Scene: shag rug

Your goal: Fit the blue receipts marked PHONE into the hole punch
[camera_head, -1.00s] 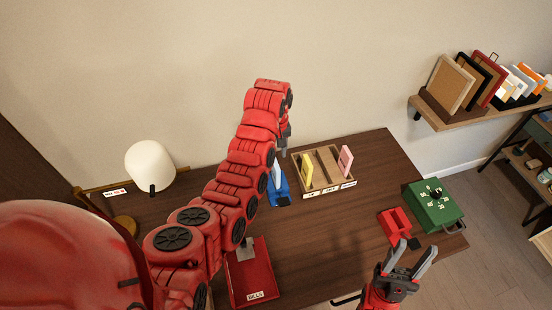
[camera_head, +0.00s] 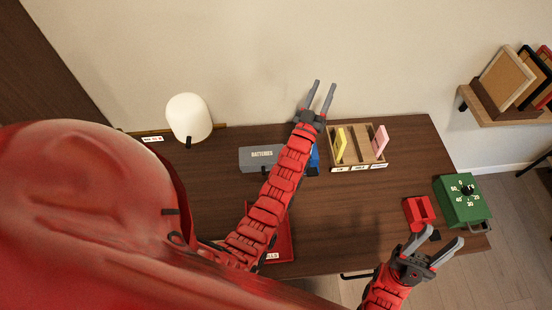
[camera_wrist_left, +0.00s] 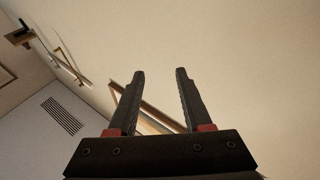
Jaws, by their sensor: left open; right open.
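My left gripper (camera_head: 324,88) is open and empty, pointing up in front of the wall, above the back edge of the desk. Its two fingers (camera_wrist_left: 160,76) also show apart in the left wrist view, with nothing between them. My right gripper (camera_head: 446,237) is open and empty near the desk's front right. A blue object (camera_head: 314,160) is mostly hidden behind my left arm; I cannot tell whether it is the PHONE receipts. A small red slotted block (camera_head: 419,212) lies at the right of the desk; I cannot tell whether it is the hole punch. No PHONE marking is readable.
A wooden sorter (camera_head: 363,158) holds a yellow card (camera_head: 341,146) and a pink card (camera_head: 380,142). A grey BATTERIES box (camera_head: 258,158), a white lamp (camera_head: 188,117), a green dial box (camera_head: 463,203) and a red tray (camera_head: 284,240) stand on the desk (camera_head: 340,215).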

